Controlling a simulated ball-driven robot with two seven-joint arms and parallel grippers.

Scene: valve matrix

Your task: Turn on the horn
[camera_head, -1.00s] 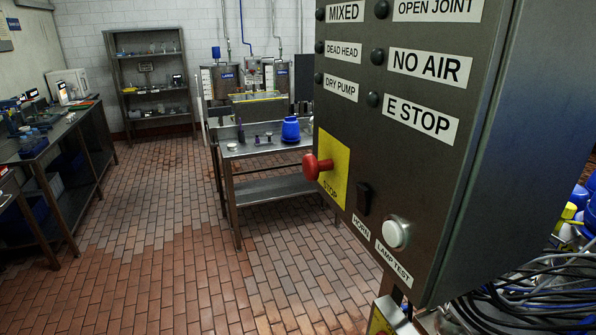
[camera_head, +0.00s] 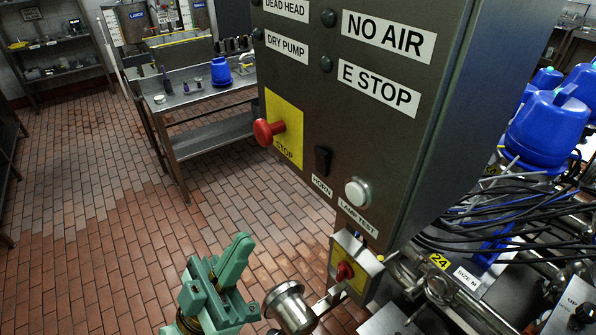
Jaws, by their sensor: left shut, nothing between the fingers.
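The horn switch (camera_head: 322,160) is a small black rocker on the front of the grey control panel (camera_head: 330,110), just above the HORN label (camera_head: 321,186). It is uncovered, but I cannot tell which way it is set. My left gripper (camera_head: 236,258) is green and shows at the bottom, below and to the left of the switch. It is shut, empty and clear of the panel. My right gripper is not in view.
A red stop button (camera_head: 267,131) sticks out left of the switch, and a white lamp test button (camera_head: 357,192) sits to its right. A small yellow box with a red knob (camera_head: 345,271) hangs below. Cables and blue-topped valves (camera_head: 549,127) crowd the right.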

